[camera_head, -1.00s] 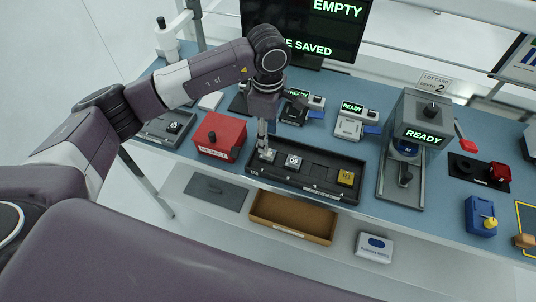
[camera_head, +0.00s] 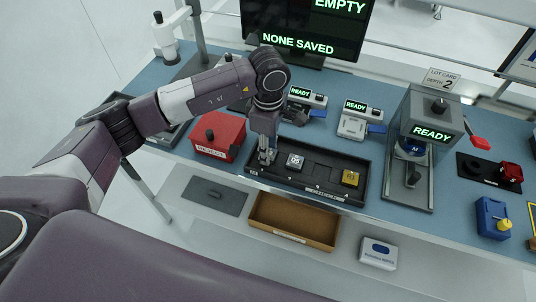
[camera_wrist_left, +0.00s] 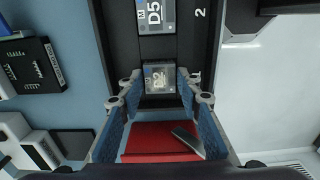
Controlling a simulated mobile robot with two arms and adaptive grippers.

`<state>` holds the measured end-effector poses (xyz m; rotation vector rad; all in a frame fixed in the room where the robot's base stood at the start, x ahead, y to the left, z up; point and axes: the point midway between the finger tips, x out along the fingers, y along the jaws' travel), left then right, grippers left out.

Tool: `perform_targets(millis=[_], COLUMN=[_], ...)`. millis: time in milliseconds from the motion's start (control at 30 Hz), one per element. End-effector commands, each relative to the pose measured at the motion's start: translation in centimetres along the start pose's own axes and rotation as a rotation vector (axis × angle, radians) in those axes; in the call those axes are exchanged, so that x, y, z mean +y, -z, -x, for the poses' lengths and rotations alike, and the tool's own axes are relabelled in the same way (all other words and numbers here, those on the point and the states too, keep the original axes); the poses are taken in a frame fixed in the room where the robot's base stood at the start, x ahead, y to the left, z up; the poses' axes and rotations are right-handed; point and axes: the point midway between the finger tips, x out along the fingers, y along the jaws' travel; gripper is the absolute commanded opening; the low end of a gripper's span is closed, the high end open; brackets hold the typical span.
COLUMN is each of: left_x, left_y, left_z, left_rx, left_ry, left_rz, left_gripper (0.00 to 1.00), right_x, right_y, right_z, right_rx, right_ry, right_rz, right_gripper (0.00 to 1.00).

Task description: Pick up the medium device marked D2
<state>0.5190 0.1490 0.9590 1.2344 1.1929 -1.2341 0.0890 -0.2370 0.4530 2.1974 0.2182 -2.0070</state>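The device marked D2 (camera_wrist_left: 159,78) sits in the end slot of a black tray (camera_head: 322,195), a grey-white block with an "M" mark. In the wrist view it is between the fingertips of my left gripper (camera_wrist_left: 158,92), which look apart with one on each side of it. I cannot tell whether they touch it. In the head view my left gripper (camera_head: 267,156) points down over the tray's left end and mostly hides D2. A similar device, D5 (camera_head: 296,160), is in the neighbouring slot; it also shows in the wrist view (camera_wrist_left: 154,15). My right gripper is not in view.
A red reject box (camera_head: 219,136) stands left of the tray. A gold device (camera_head: 350,178) sits at the tray's right end. Behind are "READY" stations (camera_head: 355,121), and a grey press (camera_head: 421,125) stands to the right. A brown bin (camera_head: 292,220) lies below the table edge.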

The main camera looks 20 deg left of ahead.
Motion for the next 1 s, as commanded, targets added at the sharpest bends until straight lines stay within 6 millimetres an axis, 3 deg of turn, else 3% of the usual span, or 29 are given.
perform_targets(millis=[200, 1000], left_x=[0.0, 0.0], left_y=[0.0, 0.0], left_z=[0.0, 3.4], left_rx=[0.000, 0.001], left_ry=[0.000, 0.000], left_rz=[0.000, 0.000], left_gripper=[0.09, 0.08], right_x=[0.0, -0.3], right_y=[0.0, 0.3], right_z=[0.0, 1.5], right_rx=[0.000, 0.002], right_ry=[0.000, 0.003], right_rz=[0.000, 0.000], right_gripper=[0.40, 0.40])
